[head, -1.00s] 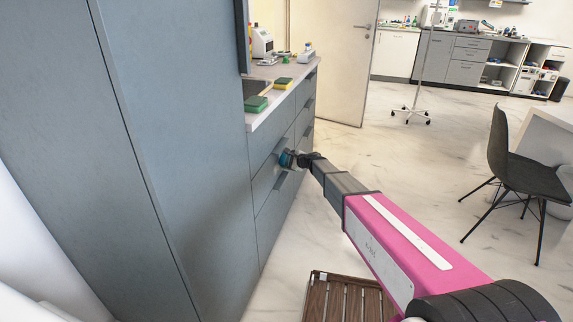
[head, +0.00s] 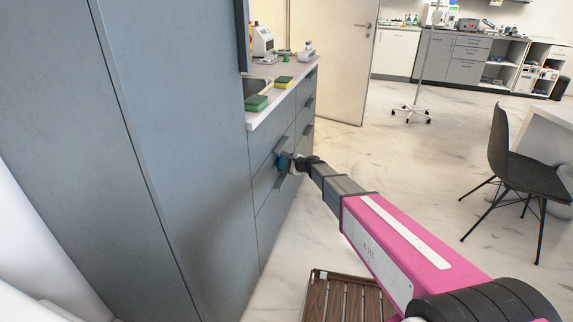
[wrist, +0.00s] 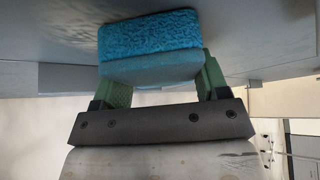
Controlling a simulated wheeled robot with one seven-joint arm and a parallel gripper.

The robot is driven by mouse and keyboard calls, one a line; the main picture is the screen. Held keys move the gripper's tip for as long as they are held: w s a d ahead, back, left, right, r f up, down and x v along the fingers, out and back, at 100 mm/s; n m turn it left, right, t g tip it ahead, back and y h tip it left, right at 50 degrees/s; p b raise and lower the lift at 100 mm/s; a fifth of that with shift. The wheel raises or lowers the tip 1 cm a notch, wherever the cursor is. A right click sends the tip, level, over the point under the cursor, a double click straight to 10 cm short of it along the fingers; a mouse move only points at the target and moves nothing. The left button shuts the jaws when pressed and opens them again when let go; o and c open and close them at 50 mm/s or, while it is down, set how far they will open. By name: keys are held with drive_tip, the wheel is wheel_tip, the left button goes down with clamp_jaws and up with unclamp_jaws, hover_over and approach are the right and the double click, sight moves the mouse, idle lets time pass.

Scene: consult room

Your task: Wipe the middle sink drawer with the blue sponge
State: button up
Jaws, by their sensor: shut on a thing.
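The blue sponge (wrist: 150,38) is held between the green fingers of my gripper (wrist: 155,75) in the wrist view. In the head view the sponge (head: 283,162) is at the grey-blue drawer fronts under the sink counter, and my gripper (head: 291,164) is shut on it. The sponge is against or very close to the middle drawer front (head: 265,180), near a drawer handle (head: 281,146). I cannot tell for certain whether it touches.
A green-and-yellow sponge (head: 256,103) and a yellow one (head: 284,82) lie on the counter (head: 270,112) above. A tall grey-blue cabinet (head: 170,120) stands at left. A wooden slatted stool (head: 345,297) is below my arm. A dark chair (head: 515,165) is at right; the floor between is clear.

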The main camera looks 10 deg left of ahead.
sight(275, 172)
drive_tip(key=shift+s+a, duration=0.2)
drive_tip(key=shift+s, duration=1.1)
drive_tip(key=shift+s+a, duration=0.15)
drive_tip(key=shift+s, duration=1.2)
drive_tip(key=shift+s+a, duration=0.2)
drive_tip(key=shift+s, duration=1.1)
drive_tip(key=d, duration=0.6)
drive_tip(key=shift+s, duration=0.15)
drive_tip(key=shift+d, duration=0.1)
drive_tip(key=d, duration=0.3)
drive_tip(key=shift+s, duration=0.1)
drive_tip(key=shift+a, duration=0.2)
